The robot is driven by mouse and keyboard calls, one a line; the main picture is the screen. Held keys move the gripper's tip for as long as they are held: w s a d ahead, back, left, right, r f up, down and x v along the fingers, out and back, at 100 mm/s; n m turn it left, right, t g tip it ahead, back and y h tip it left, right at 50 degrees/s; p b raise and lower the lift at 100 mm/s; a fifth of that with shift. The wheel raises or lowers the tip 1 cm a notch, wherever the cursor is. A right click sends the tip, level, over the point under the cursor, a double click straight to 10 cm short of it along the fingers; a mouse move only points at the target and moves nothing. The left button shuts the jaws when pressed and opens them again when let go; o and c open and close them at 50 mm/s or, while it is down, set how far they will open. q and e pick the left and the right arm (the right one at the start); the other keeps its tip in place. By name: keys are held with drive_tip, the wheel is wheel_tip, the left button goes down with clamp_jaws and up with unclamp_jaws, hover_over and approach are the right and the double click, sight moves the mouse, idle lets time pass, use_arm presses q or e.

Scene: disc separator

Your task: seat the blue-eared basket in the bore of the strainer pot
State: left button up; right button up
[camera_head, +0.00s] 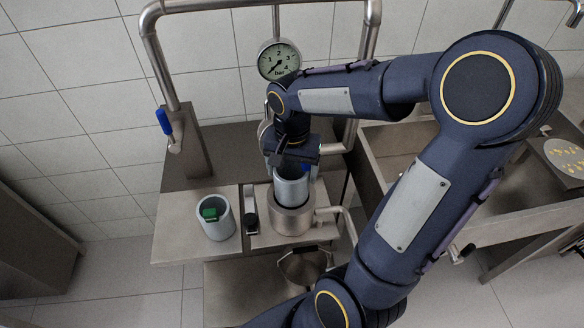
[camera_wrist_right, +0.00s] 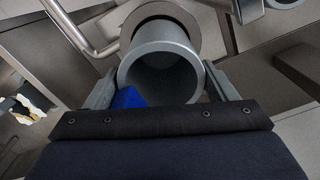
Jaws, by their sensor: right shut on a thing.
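The blue-eared basket (camera_head: 291,190) is a grey open cylinder. It stands about upright at the strainer pot (camera_head: 291,222), a steel pot with a side pipe. My right gripper (camera_head: 292,170) is shut on the basket from above. In the right wrist view the basket (camera_wrist_right: 160,50) is between the fingers of my right gripper (camera_wrist_right: 162,82), with its blue ear (camera_wrist_right: 128,98) beside the left finger. The pot (camera_wrist_right: 160,10) shows beyond it. The basket's lower end is hidden, so I cannot tell how far it is inside the bore. My left gripper is not in view.
A green-eared grey basket (camera_head: 216,218) stands on the steel shelf (camera_head: 170,240) to the left. A dark upright clip (camera_head: 250,212) is between it and the pot. A pressure gauge (camera_head: 279,60) and pipe frame stand behind. A bucket (camera_head: 302,268) is below, a sink (camera_head: 400,145) right.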

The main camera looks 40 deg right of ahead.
drive_tip(key=shift+f, duration=0.2)
drive_tip(key=o, duration=1.1)
drive_tip(key=shift+r, duration=0.1)
